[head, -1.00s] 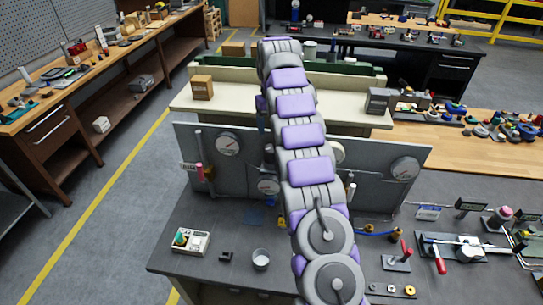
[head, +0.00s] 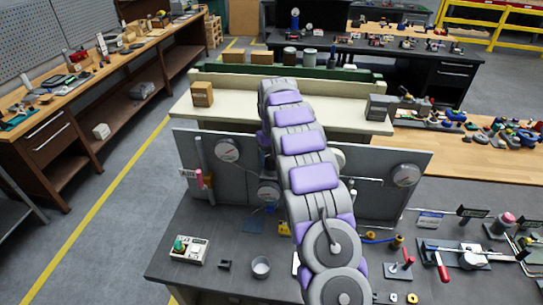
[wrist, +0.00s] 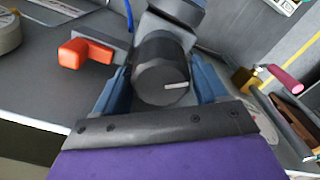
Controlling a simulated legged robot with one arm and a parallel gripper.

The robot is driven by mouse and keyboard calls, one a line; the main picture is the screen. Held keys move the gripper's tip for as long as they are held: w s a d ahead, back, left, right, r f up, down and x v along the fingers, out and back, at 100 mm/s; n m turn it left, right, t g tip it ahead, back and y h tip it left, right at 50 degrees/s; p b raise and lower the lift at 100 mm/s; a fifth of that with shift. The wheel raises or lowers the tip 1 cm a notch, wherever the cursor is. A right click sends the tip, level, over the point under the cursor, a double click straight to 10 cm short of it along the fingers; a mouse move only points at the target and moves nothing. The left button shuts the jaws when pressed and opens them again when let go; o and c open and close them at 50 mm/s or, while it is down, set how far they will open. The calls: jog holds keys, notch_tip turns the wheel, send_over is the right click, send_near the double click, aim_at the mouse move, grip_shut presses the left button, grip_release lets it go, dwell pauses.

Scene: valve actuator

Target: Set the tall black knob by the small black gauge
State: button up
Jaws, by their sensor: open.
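The black knob (wrist: 160,65) is a thick round cylinder in the middle of the wrist view. A short white mark on its face points right. My gripper (wrist: 163,80) is open, with one blue-grey finger on each side of the knob. I cannot tell whether either finger touches it. In the head view my arm hides the gripper and the knob.
In the wrist view an orange-red handle (wrist: 85,53) is close left of the knob. A pink handle (wrist: 285,78) is at the right. In the head view a box with a green knob (head: 190,250) and a small cup (head: 261,267) stand on the dark bench.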

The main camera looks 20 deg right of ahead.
jog(key=c, duration=0.7)
jog(key=shift+c, duration=0.3)
jog(key=shift+m, duration=0.5)
jog(key=m, duration=0.2)
jog(key=shift+a+r+m, duration=0.1)
jog(key=shift+m, duration=2.2)
jog(key=o, duration=0.8)
jog(key=shift+c, duration=0.2)
